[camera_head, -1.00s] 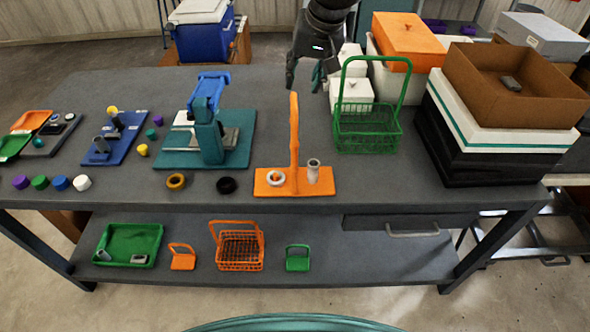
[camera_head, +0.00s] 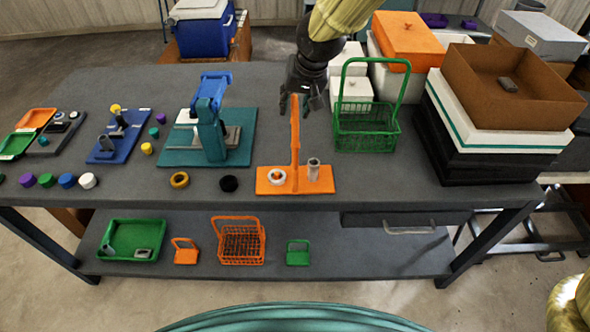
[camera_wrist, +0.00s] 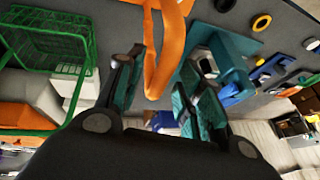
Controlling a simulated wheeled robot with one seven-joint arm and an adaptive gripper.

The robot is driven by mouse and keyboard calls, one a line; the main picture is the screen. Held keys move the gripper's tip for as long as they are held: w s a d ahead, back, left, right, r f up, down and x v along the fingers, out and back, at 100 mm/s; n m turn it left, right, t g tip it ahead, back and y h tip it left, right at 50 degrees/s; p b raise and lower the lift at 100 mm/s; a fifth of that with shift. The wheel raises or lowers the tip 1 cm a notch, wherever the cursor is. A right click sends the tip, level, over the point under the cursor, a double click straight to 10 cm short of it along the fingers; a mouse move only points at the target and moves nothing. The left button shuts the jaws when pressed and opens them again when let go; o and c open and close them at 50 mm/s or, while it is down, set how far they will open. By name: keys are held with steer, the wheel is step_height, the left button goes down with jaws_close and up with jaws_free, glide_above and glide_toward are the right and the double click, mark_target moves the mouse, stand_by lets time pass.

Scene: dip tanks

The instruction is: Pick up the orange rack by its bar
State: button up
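The orange rack (camera_head: 270,187) stands upright on the grey table near its front edge, with a flat base and a tall handle (camera_head: 295,140). My gripper (camera_head: 298,97) is at the top of the handle in the head view. In the wrist view my gripper (camera_wrist: 160,72) is open, and the orange handle (camera_wrist: 166,60) shows between its two fingers, with gaps on both sides. I cannot tell whether the bar is at fingertip depth.
A green wire basket (camera_head: 366,130) stands close to the right of the rack. A blue-and-teal press (camera_head: 208,125) is to the left. Yellow (camera_head: 180,180) and black (camera_head: 228,184) rings lie nearby. The shelf below holds an orange basket (camera_head: 238,245) and a small orange rack (camera_head: 185,256).

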steer(key=shift+w+a+f, duration=0.1)
steer(key=shift+w+f, duration=0.05)
steer(key=shift+f, duration=0.3)
jaws_close()
steer(key=shift+r, duration=0.1)
